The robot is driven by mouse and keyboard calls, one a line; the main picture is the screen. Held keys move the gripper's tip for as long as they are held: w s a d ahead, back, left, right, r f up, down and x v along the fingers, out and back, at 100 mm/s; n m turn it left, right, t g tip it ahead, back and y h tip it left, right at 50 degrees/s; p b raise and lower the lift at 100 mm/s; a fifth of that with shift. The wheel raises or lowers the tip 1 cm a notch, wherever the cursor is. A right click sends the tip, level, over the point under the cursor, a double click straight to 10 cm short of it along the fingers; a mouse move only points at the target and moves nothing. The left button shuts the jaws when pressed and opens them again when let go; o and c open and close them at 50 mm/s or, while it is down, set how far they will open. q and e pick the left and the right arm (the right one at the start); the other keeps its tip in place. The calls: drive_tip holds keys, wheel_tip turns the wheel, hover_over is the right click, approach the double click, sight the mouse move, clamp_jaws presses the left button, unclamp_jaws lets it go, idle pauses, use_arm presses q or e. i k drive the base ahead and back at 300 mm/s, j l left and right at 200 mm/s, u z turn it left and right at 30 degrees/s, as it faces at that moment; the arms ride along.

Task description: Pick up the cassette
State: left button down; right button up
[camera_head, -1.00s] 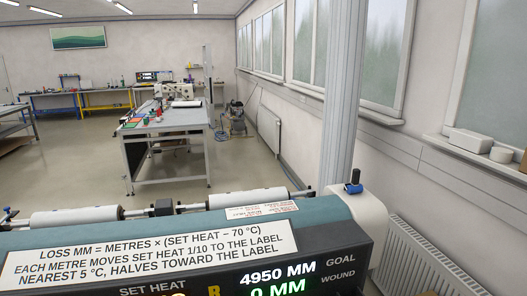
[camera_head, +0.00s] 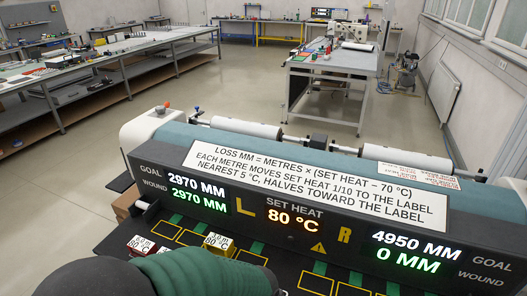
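A small block with a white label, likely a cassette (camera_head: 140,244), sits at the left of the dark slotted deck, with red on its front. No gripper fingers show, so I cannot see where either gripper is relative to the blocks.
The machine panel (camera_head: 297,221) reads SET HEAT 80 °C, left 2970 MM goal and wound, right 4950 MM goal and 0 MM wound. White rollers (camera_head: 245,128) lie behind it. Workbenches (camera_head: 95,60) stand across open floor (camera_head: 225,82).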

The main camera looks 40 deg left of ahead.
sight(222, 246)
drive_tip(key=u, duration=1.7)
